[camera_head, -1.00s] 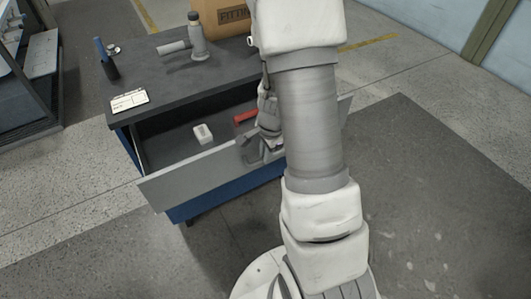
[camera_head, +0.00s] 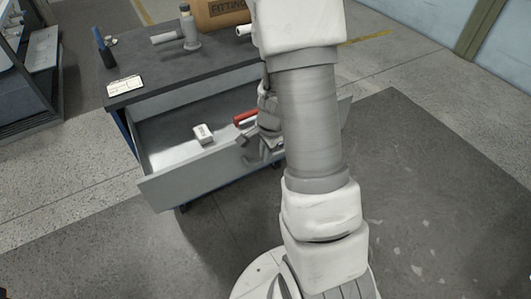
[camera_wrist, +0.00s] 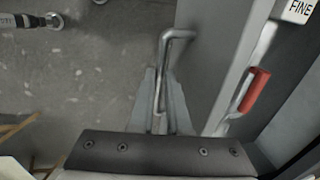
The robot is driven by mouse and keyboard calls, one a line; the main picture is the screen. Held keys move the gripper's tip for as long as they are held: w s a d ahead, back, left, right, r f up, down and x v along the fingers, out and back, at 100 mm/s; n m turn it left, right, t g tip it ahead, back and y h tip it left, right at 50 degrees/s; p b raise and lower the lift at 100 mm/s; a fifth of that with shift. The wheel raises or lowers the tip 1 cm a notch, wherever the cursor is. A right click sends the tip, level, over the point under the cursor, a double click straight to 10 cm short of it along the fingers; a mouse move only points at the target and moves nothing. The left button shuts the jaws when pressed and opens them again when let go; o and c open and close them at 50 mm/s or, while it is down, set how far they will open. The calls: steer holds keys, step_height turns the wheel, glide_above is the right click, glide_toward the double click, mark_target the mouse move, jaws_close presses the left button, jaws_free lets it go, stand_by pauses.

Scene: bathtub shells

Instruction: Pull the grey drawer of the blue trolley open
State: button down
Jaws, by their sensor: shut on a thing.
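The grey drawer (camera_head: 190,176) of the blue trolley (camera_head: 118,122) stands well out from under the dark top, and its inside shows. Its bar handle (camera_wrist: 178,36) is in the wrist view, on the outer side of the drawer front (camera_wrist: 226,60). My gripper (camera_wrist: 160,98) is shut on that handle, with a finger on each side of it. In the head view my gripper (camera_head: 262,150) is at the drawer front, partly hidden by my arm.
In the drawer lie a white box (camera_head: 203,134) and a red-handled tool (camera_head: 245,118). Open floor lies in front.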

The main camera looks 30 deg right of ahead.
steer(key=shift+s, duration=0.2)
steer(key=c, duration=0.9)
jaws_free()
steer(key=s+r+p, duration=0.1)
steer(key=r+p, duration=0.1)
steer(key=r, duration=0.3)
steer(key=s+r+p, duration=0.1)
steer(key=r+p, duration=0.1)
steer(key=r, duration=0.4)
steer(key=s+r+p, duration=0.1)
steer(key=r+p, duration=0.2)
steer(key=r, duration=0.3)
steer(key=shift+r, duration=0.1)
